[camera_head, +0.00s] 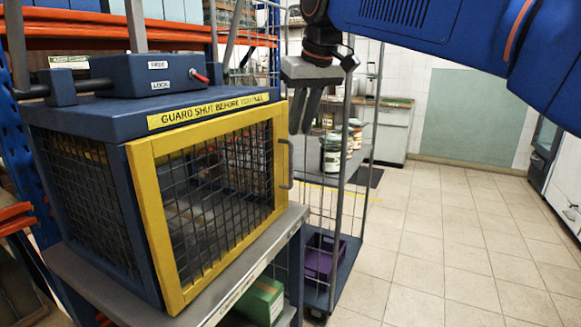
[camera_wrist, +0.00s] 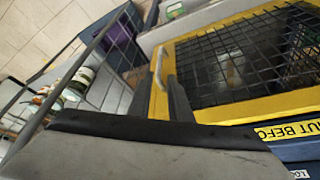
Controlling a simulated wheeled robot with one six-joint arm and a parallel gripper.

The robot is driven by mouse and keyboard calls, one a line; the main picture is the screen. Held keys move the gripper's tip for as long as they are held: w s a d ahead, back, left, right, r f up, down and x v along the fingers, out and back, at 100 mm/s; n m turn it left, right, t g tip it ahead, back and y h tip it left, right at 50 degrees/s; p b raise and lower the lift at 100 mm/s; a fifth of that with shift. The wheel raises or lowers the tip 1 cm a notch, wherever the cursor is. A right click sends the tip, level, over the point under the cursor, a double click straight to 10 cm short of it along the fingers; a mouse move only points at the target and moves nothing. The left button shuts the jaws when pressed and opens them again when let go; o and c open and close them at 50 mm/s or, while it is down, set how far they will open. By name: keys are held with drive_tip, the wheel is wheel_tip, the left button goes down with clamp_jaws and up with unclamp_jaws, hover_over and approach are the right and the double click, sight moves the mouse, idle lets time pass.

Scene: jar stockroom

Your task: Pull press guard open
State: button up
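The press guard is a yellow-framed mesh door (camera_head: 205,274) on the front of a blue press housing (camera_head: 95,117); it looks shut. Its grey upright handle (camera_head: 289,163) is on the right side of the frame. The yellow guard frame (camera_wrist: 240,108) and handle (camera_wrist: 157,68) also show in the wrist view. My gripper (camera_head: 303,131) points down above the handle, apart from it. Its two dark fingers (camera_wrist: 160,98) stand apart with nothing between them, and the handle lies beyond their tips. A red-tipped lever (camera_head: 200,77) sits by the FREE and LOCK labels.
The press stands on a grey shelf bench (camera_head: 80,276). Behind it, a wire trolley (camera_head: 347,200) holds several jars (camera_head: 333,154) and a purple crate (camera_head: 320,258). A green box (camera_head: 262,300) sits below the bench top. The tiled floor at right is clear.

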sight(292, 160)
drive_tip(key=x, duration=1.4)
drive_tip(key=shift+d, duration=0.15)
drive_tip(key=shift+c, duration=0.4)
clamp_jaws()
